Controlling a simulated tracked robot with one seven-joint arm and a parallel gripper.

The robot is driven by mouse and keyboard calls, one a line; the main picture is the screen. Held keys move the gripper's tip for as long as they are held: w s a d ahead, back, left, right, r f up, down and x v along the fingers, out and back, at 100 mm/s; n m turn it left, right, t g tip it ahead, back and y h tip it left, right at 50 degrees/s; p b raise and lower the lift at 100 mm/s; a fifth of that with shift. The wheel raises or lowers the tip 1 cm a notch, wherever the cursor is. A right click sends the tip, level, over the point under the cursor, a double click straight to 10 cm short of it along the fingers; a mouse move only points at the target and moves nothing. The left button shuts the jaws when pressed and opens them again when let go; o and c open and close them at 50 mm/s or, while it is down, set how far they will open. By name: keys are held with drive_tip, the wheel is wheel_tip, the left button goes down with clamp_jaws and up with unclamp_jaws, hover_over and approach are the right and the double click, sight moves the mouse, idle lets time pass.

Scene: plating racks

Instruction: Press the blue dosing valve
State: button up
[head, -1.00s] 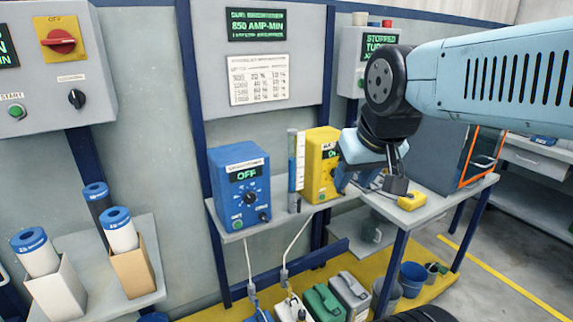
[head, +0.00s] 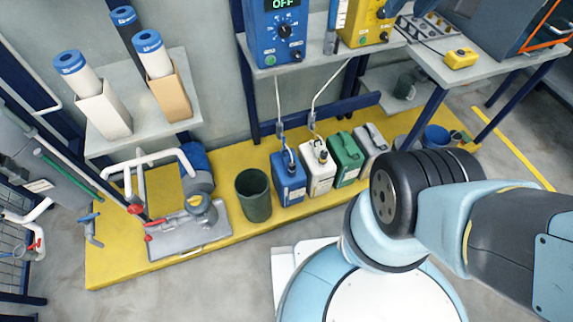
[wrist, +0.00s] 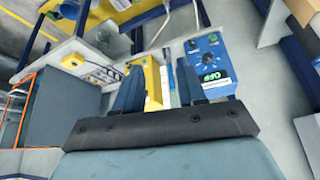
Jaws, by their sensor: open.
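A blue box (head: 270,28) with a lit OFF display and a round dial stands on the grey shelf; its top is cut off in the head view. It also shows in the wrist view (wrist: 222,65), just right of my right finger. No part is plainly marked as a dosing valve. A small blue-handled valve (head: 90,217) sits on the pipework at the left. My gripper (wrist: 159,66) is open and empty, its two blue fingers apart. The fingers point towards the shelf and appear short of the blue box.
A yellow box (head: 368,22) stands right of the blue box. Blue, white, green and grey canisters (head: 347,160) and a dark bin (head: 253,196) stand on the yellow platform (head: 225,250) below. White pipework (head: 148,160) and a tube rack are at left.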

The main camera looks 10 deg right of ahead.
drive_tip(key=shift+c, duration=0.2)
